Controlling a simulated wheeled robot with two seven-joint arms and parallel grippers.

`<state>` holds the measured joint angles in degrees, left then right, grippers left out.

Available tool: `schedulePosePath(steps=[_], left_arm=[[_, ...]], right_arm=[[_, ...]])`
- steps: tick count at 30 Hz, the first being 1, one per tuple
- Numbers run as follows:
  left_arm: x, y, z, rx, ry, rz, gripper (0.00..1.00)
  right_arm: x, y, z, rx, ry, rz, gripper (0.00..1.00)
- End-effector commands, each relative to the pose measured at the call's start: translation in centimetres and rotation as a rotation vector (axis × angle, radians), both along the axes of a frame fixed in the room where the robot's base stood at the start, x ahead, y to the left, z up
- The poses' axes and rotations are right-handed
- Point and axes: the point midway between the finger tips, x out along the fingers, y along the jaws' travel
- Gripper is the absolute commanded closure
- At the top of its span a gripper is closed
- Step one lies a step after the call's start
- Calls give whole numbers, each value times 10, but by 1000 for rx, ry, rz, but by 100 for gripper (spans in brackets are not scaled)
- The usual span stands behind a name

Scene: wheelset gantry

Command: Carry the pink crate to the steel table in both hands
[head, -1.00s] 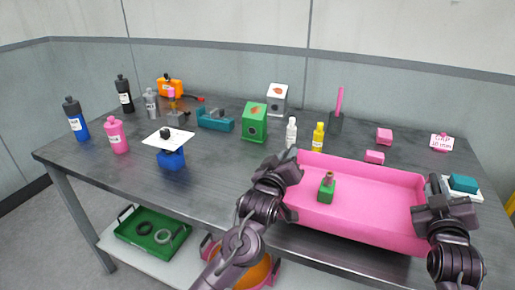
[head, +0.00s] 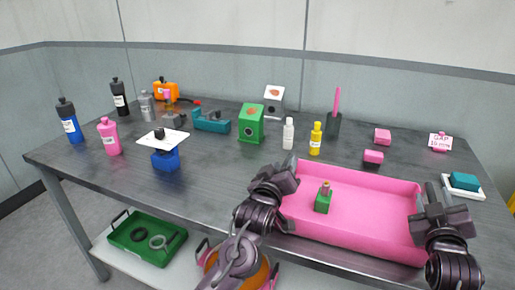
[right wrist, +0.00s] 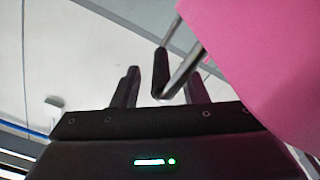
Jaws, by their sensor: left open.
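The pink crate (head: 350,228) is at the front right of the grey steel table (head: 215,180), its near wall overlapping the front edge in the picture. I cannot tell if its whole base rests on the top. A small green block-like item with a brown top (head: 323,200) stands inside. My left gripper (head: 283,178) is at the crate's left end, open. My right gripper (head: 428,205) is at its right end. In the right wrist view its fingers (right wrist: 162,88) are apart, with a metal rod and dark grip between them beside the pink wall (right wrist: 270,60).
Behind the crate stand a white bottle (head: 288,134), a yellow bottle (head: 315,139) and pink blocks (head: 373,157). A white tray with a teal block (head: 463,182) lies to the right. A green bin (head: 148,238) is on the lower shelf. The table's middle front is clear.

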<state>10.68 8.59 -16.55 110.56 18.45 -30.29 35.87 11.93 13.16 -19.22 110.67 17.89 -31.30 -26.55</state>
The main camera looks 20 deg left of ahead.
Motion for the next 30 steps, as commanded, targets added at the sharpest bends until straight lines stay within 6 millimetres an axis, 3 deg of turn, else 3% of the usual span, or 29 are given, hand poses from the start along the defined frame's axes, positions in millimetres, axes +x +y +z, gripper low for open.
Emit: schedulePosePath(steps=[4, 8, 15, 21, 30], left_arm=[[-4, -1, -1, 0, 1, -2, 60], [-22, -2, -2, -1, 3, -2, 60], [-74, -2, -2, -1, 3, -2, 60], [-107, -3, -2, -1, 2, -1, 60], [-120, -2, 0, 0, 0, 0, 60]], right_arm=[[0, 1, 1, 1, -2, 1, 60], [0, 1, 1, 1, -2, 1, 60], [0, 1, 1, 1, -1, 2, 60], [0, 1, 1, 1, -1, 2, 60], [-12, 1, 0, 1, -1, 2, 60]])
